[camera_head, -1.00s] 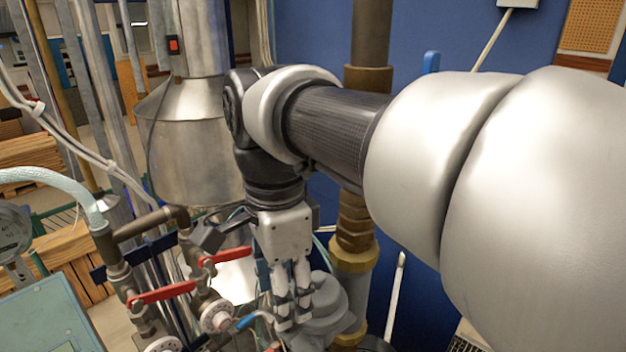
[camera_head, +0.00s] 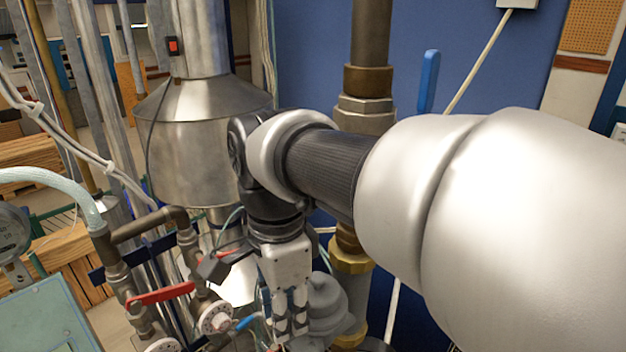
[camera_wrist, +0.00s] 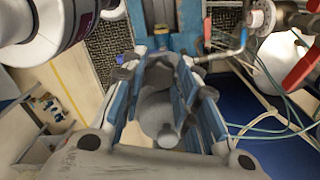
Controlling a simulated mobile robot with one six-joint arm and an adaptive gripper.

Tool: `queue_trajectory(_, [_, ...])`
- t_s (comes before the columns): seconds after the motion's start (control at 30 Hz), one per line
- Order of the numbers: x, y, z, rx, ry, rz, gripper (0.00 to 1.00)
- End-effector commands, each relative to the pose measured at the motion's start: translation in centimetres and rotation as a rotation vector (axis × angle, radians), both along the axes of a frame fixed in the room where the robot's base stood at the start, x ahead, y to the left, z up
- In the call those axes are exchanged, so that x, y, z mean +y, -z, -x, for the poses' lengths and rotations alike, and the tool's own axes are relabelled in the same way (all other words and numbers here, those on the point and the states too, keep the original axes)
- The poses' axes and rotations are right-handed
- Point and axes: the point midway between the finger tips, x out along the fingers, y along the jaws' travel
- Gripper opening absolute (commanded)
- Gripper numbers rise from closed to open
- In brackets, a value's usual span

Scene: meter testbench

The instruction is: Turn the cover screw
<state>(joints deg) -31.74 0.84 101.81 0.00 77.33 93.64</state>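A grey rounded meter housing (camera_head: 328,308) stands low beside a vertical pipe, partly behind my gripper. My gripper (camera_head: 290,325) points down in front of its left side, with its fingertips near the lower picture edge. In the wrist view, my gripper (camera_wrist: 168,66) has its two fingers spread apart. The grey housing (camera_wrist: 156,108) shows between and beyond them, with a small rounded grey knob (camera_wrist: 168,136) on it. I cannot tell whether this knob is the cover screw. No grip on anything is visible, and contact with the housing cannot be judged.
Red-handled valves (camera_head: 162,294) and pipework stand left of my gripper. A thick vertical pipe with a brass nut (camera_head: 351,262) rises behind the housing. A metal cylinder (camera_head: 195,150) stands behind. Thin hoses (camera_wrist: 262,128) run right of the fingers.

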Motion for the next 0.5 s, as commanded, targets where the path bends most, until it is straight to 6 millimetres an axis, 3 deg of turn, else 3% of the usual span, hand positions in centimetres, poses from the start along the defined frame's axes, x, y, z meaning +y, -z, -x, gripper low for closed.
queue_trajectory(0.3, [0.0, -0.01, 0.01, 0.0, 0.0, 0.0, 0.04])
queue_trajectory(0.5, [0.0, -0.03, 0.01, 0.0, -0.013, 0.0, 0.04])
